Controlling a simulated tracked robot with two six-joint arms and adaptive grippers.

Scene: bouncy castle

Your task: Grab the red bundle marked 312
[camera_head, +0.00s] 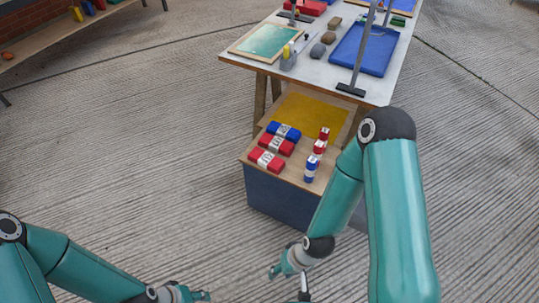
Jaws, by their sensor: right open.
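Several banded bundles with white labels lie on a low wooden box top (252,150). At its left side are a near red bundle (258,155), a second red bundle (267,141) and a blue bundle (275,127). At its right side are a red bundle (325,132), another red bundle (319,146) and a blue bundle (311,174). The label numbers are too small to read, so I cannot tell which is 312. My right gripper (287,283) is open and empty, low in front of the box. My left gripper (198,295) is at the bottom edge, partly cut off.
A yellow panel (312,110) lies behind the bundles. A taller white table (315,75) behind carries a green board (266,41), a blue tray (362,52) and grey posts. A wooden shelf (60,42) stands far left. The floor left of the box is clear.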

